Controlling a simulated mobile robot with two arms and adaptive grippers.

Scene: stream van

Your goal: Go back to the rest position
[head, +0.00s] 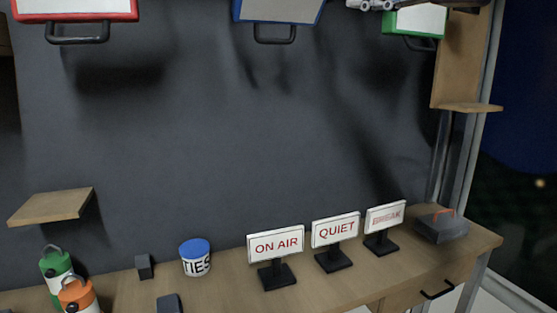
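Part of a grey metal gripper, which looks like my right gripper (368,5), shows at the top edge of the head view, right of centre. It is beside the upper left of a green case with a white face (418,20). The frame edge cuts it off, so its fingers and any contact with the case cannot be made out. My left gripper is not in view.
A red case (75,10) and a blue case (280,10) hang along the top. The wooden desk (345,285) holds ON AIR (276,244), QUIET (336,230) and BREAK (385,217) signs, a TIES tub (196,260), bottles (56,264) and a grey box (440,228). Shelves (50,206) jut out.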

